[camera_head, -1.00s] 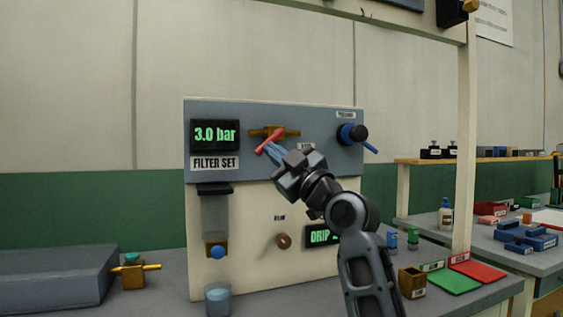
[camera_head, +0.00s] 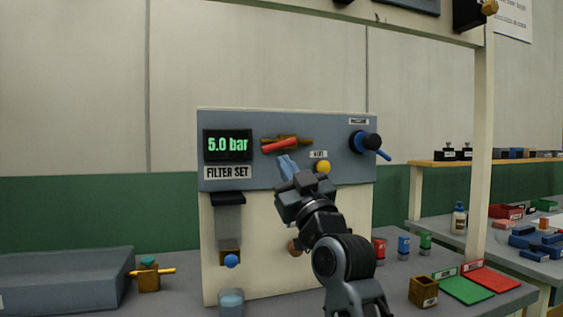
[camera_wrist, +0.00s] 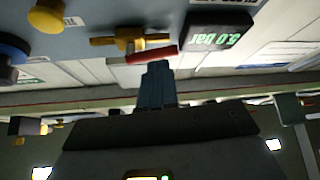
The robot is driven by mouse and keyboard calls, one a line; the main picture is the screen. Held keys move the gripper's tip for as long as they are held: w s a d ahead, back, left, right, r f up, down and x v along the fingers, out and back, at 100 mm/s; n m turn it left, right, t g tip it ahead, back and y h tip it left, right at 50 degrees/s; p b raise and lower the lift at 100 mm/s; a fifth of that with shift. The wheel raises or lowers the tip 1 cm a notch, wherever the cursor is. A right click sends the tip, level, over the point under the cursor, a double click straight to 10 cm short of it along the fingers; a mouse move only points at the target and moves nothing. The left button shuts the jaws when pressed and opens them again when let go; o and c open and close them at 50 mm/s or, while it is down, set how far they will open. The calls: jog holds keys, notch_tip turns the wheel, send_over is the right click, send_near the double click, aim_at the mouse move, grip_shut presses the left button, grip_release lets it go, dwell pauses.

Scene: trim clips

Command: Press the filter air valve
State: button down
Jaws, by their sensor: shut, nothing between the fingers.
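The panel (camera_head: 285,185) has a brass valve (camera_head: 303,141) with a red lever (camera_head: 281,146) near its top, right of a green display (camera_head: 229,145) reading 5.0 bar. The lever lies nearly level, along the brass body. My gripper (camera_head: 286,163) is shut and empty, its blue fingertips just below the lever. The wrist view, upside down, shows the brass valve (camera_wrist: 128,40), the red lever (camera_wrist: 150,55) and the shut fingers (camera_wrist: 156,68) close to it; I cannot tell whether they touch.
A yellow knob (camera_head: 322,167) sits right of my fingertips, and a blue-handled black knob (camera_head: 368,142) farther right. A filter bowl (camera_head: 229,230) hangs at lower left above a cup (camera_head: 231,301). Small coloured cans (camera_head: 403,246) stand at the panel's right.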

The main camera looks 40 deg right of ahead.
jog(key=shift+v, duration=2.25)
